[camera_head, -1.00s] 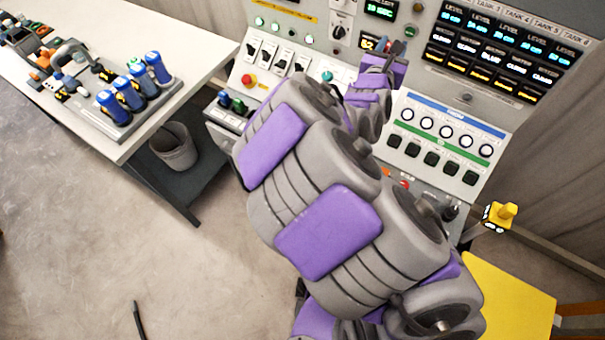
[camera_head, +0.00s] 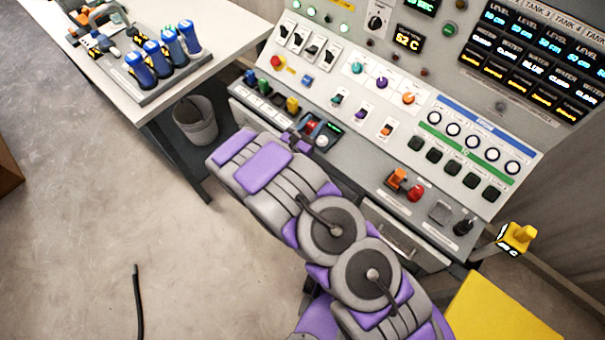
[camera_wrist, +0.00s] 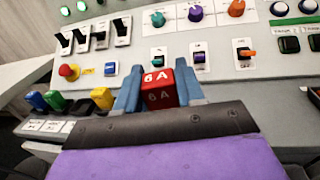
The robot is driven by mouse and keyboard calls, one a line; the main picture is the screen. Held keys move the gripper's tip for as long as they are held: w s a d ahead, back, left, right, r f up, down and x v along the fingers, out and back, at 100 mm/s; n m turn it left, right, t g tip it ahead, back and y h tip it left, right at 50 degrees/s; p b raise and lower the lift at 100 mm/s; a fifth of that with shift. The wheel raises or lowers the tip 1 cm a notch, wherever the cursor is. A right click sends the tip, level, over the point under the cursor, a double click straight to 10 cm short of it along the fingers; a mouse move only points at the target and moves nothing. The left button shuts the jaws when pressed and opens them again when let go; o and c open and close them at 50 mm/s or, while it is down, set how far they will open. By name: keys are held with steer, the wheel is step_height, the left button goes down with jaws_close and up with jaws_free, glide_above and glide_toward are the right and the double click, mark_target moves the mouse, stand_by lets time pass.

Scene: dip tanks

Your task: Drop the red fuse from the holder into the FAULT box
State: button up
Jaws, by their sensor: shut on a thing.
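The red fuse (camera_wrist: 160,88), a block marked 6A, is between the two blue-grey fingers of my gripper (camera_wrist: 159,90) in the wrist view. My gripper is shut on it. In the head view the red fuse (camera_head: 312,126) shows just beyond my gripper (camera_head: 298,139), at the right of the fuse row. The holder (camera_head: 240,92) is the ledge at the panel's lower left, with blue, green and yellow fuses standing in it. The red fuse's lower end is hidden, so I cannot tell whether it is still seated. No box legibly marked FAULT shows.
The yellow fuse (camera_wrist: 102,98) stands close left of my gripper. The panel's switches (camera_wrist: 120,32) and knobs (camera_wrist: 195,13) rise behind. A grey bin (camera_head: 195,122) stands below the white table (camera_head: 150,100) at left. Open floor lies in front.

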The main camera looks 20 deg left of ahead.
steer(key=s+a+f+h+b, duration=0.1)
steer(key=s+f, duration=0.3)
steer(key=f, duration=0.7)
steer(key=shift+f+m+b, duration=0.3)
steer(key=shift+m+b, duration=0.1)
steer(key=shift+b, duration=0.35)
steer(key=o, duration=0.9)
steer(key=shift+d, duration=0.3)
steer(key=shift+o, duration=1.2)
steer(key=shift+a, duration=0.2)
steer(key=a+p+v, duration=0.1)
steer(key=p+v, duration=0.2)
steer(key=v, duration=1.4)
steer(key=shift+a, duration=0.25)
